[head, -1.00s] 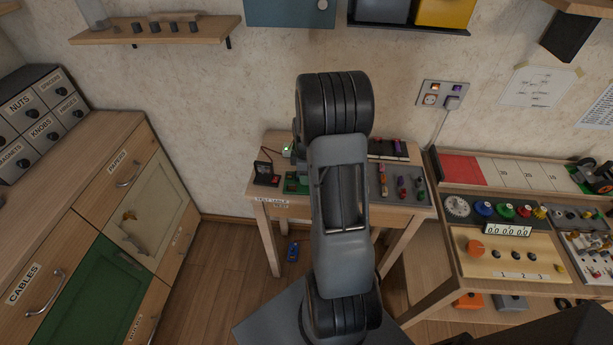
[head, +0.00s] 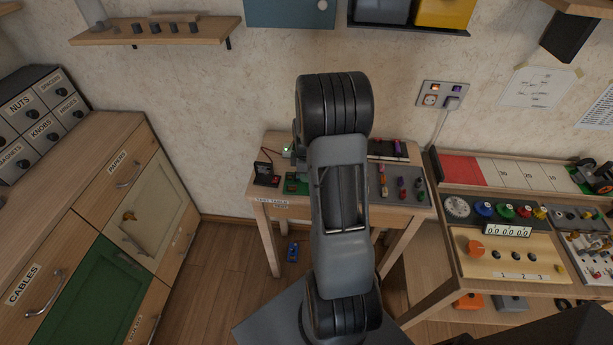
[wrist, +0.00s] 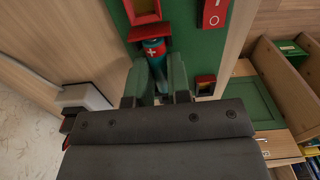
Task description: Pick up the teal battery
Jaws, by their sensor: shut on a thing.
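The teal battery (wrist: 153,54) shows in the wrist view, with a red band and a white plus mark near its top end. It stands out between the two fingers of my gripper (wrist: 158,78), which are closed on its sides. Its far end is at a red bracket on a green board (wrist: 182,50); I cannot tell whether it touches the bracket. The lower part of the battery is hidden by the fingers and the gripper body. In the head view my arm hides the battery and most of the gripper.
The small test table (head: 270,201) carries a black meter (head: 265,174) at its left and a grey tray (head: 409,196) of small coloured parts at its right. A drawer cabinet (head: 60,240) stands left, a workbench (head: 420,310) right.

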